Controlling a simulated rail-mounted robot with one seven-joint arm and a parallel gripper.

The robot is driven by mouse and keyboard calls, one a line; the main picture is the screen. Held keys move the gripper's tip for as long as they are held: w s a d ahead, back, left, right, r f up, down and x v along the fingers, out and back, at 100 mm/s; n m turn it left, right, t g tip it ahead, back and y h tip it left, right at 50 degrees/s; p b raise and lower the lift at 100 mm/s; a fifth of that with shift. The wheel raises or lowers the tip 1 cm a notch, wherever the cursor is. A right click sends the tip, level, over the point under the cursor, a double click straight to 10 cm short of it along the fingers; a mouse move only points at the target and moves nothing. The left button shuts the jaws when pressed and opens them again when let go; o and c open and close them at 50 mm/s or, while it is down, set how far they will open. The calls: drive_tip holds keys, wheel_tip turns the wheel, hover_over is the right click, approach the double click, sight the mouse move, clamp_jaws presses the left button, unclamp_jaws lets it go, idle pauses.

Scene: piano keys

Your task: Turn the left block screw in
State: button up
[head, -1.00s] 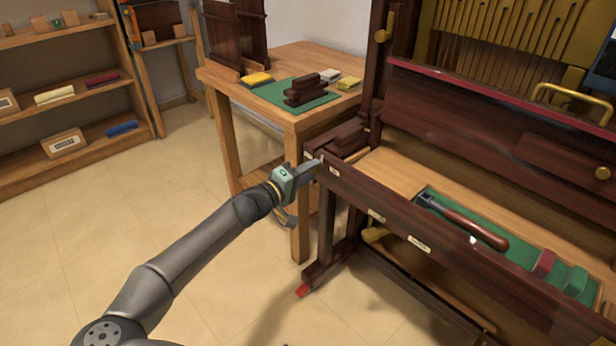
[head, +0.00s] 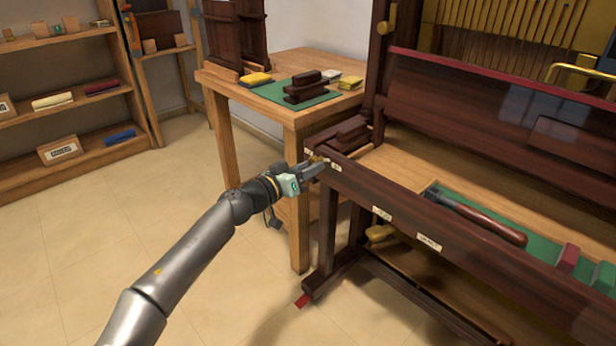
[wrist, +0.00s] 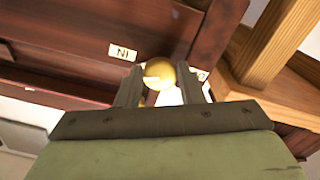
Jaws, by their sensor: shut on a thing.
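My gripper (head: 314,165) is at the left end of the piano's dark front rail, beside a small white label. In the wrist view its two fingers (wrist: 162,88) stand on either side of a round brass screw head (wrist: 159,73) and are shut on it. The screw sits at the dark wood of the rail (wrist: 75,60), near a white label reading "IN" or "NI" upside down (wrist: 122,52). In the head view the screw is mostly hidden by the fingers. The left key block (head: 350,131) is a dark stepped piece just behind the rail end.
A wooden table (head: 300,112) with a green mat, dark blocks and yellow cloth stands behind my gripper. A wood-handled tool (head: 480,220) lies on the green lining of the piano's key bed to the right. Shelves (head: 75,100) stand at the far left. The floor at left is clear.

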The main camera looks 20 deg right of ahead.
drive_tip(key=shift+a+m+b, duration=0.1)
drive_tip(key=shift+m+b, duration=1.45)
drive_tip(key=shift+m, duration=0.65)
drive_tip(key=o, duration=0.9)
drive_tip(key=shift+o, duration=0.2)
drive_tip(key=p+v, duration=0.4)
drive_tip(key=v, duration=1.3)
drive_tip(key=shift+s, duration=0.15)
